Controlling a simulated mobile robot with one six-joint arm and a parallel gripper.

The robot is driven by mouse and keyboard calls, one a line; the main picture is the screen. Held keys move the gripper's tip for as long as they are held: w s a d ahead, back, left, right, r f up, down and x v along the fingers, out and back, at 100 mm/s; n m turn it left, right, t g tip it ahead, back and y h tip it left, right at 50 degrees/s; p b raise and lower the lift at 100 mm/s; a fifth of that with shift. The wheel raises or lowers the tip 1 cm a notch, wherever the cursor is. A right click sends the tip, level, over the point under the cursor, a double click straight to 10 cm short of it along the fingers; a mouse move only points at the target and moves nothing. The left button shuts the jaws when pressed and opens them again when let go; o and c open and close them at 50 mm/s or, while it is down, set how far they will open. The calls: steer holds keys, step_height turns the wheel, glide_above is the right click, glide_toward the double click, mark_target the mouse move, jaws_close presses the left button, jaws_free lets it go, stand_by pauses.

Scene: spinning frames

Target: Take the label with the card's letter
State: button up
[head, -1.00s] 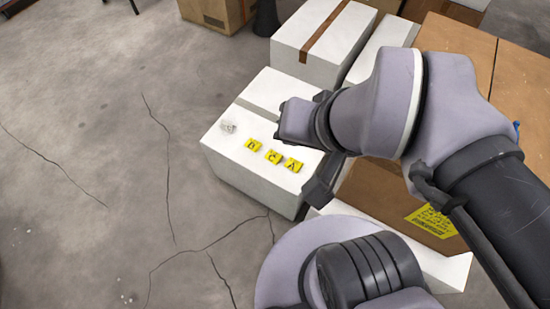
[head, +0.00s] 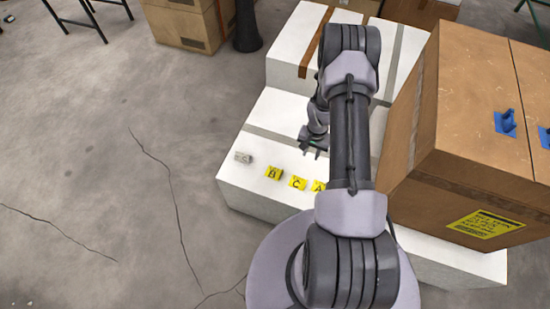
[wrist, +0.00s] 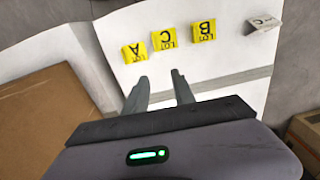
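Three yellow labels stand in a row on the white box. They are B (head: 274,173), C (head: 297,183) and A (head: 319,186), which my arm partly covers in the head view. The wrist view shows label A (wrist: 134,52), label C (wrist: 164,39) and label B (wrist: 203,30), upside down. A small pale card (head: 243,157) lies beyond label B; in the wrist view the card (wrist: 264,23) bears a small mark that looks like C. My gripper (head: 313,152) is over the box behind the labels. In the wrist view my gripper (wrist: 162,88) is open and empty, its fingers pointing towards labels A and C.
The white box (head: 240,200) has bare top around the labels. A large brown carton (head: 470,130) with blue clips stands close at the right. More white boxes (head: 300,30) rise behind. Cracked concrete floor lies open at the left.

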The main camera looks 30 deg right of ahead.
steer(key=b, duration=0.5)
glide_above(305, 186)
steer(key=d, duration=0.1)
steer(key=f, duration=1.5)
steer(key=shift+w+f, duration=0.3)
steer(key=shift+w, duration=0.1)
steer(key=f+b, duration=0.1)
steer(key=f, duration=0.1)
steer(key=f+b, duration=0.1)
steer(key=a+f+b, duration=0.1)
steer(key=f, duration=0.1)
steer(key=shift+s+f, duration=0.3)
steer(key=shift+f, duration=0.05)
steer(key=shift+r, duration=0.15)
jaws_close()
